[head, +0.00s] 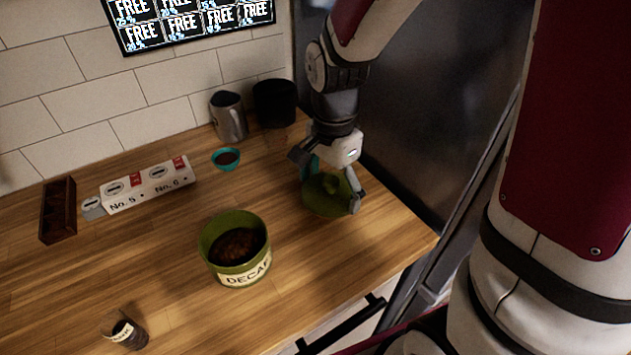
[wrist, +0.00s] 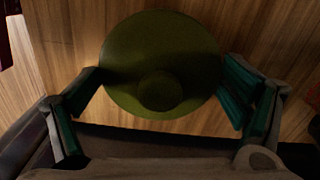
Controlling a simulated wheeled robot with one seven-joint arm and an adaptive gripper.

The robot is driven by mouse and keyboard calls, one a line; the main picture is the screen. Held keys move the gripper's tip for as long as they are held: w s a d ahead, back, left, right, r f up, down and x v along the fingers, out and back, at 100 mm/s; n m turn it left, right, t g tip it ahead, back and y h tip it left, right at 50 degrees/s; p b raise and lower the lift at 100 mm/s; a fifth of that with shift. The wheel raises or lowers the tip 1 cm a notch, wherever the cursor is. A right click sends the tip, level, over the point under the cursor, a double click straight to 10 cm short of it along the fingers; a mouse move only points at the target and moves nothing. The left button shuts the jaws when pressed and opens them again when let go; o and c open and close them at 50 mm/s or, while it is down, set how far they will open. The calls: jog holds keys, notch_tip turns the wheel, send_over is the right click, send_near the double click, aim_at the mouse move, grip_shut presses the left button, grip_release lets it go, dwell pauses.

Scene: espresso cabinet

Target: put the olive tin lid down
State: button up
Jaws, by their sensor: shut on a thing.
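The olive tin lid (head: 326,196) is a round green disc with a knob, at the right part of the wooden counter in the head view. In the wrist view the lid (wrist: 160,45) lies between the two fingers, knob facing the camera. The olive tin (head: 238,275), labelled DECAF, stands open to the left with dark contents.
A teal bowl (head: 227,165), a steel pitcher (head: 230,122) and a black container (head: 274,103) stand at the back. A white numbered block (head: 150,188) and a dark wooden tray (head: 58,210) lie left. A small jar (head: 128,332) stands in front. Counter right of the tin is clear.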

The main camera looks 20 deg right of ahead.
aim_at(328, 196)
jog(key=shift+w+f, duration=0.1)
jog(key=shift+w, duration=0.55)
jog(key=shift+f+b, duration=1.55)
jog(key=shift+f, duration=0.15)
jog(key=shift+f, duration=0.2)
jog(key=o, duration=0.6)
jog(key=shift+o, duration=0.2)
jog(key=shift+r, duration=0.1)
